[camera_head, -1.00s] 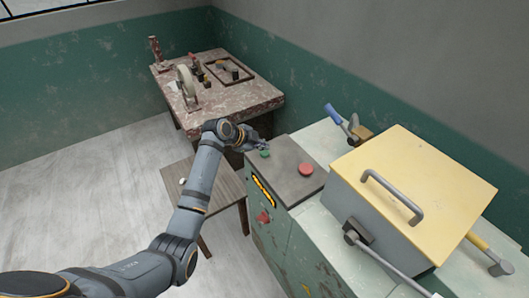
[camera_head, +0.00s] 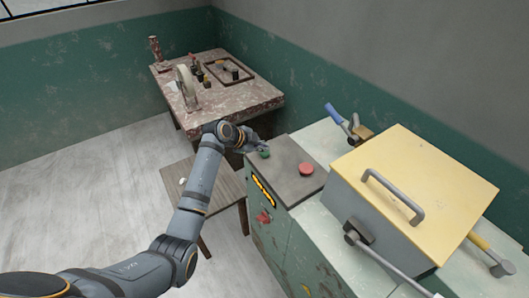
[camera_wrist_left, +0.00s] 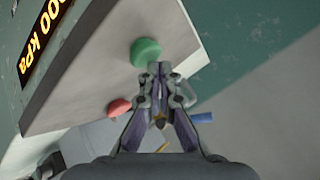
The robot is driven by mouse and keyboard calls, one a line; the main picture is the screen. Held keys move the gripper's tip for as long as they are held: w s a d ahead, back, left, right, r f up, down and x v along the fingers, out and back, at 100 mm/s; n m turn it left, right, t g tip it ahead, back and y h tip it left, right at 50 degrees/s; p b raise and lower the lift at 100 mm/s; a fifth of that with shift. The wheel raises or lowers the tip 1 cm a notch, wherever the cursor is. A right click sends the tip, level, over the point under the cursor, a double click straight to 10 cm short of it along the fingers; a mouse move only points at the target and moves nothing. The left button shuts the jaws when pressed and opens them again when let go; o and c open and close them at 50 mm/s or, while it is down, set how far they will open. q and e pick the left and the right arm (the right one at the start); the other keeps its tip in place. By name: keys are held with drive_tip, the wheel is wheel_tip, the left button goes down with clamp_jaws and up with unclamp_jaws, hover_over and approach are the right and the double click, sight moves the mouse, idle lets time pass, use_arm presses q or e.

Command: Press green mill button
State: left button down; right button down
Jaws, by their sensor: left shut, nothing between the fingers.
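The green mill button (camera_head: 264,153) is a round green cap on the dark control panel (camera_head: 287,178) of the mill. My left gripper (camera_head: 261,147) is right at the green button in the head view, partly overlapping it. In the left wrist view the green button (camera_wrist_left: 146,52) lies just beyond my left gripper's closed fingertips (camera_wrist_left: 158,68). The tips are shut with nothing between them; I cannot tell whether they touch the cap. My right gripper is not in view.
The mill's yellow lid (camera_head: 430,180) with a grey handle stands right of the panel. A red knob (camera_head: 264,217) sits on the mill's front. A wooden stool (camera_head: 226,187) is under my left arm, and a marble-topped table (camera_head: 240,98) with tools is behind.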

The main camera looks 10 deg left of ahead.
sight(262, 153)
use_arm(q)
drive_tip(key=shift+f, duration=0.45)
idle(0.4)
idle(0.3)
drive_tip(key=shift+r+p, duration=0.5)
drive_tip(key=shift+r, duration=0.45)
wheel_tip(262, 153, up, 5)
drive_tip(key=p, duration=0.4)
idle(0.6)
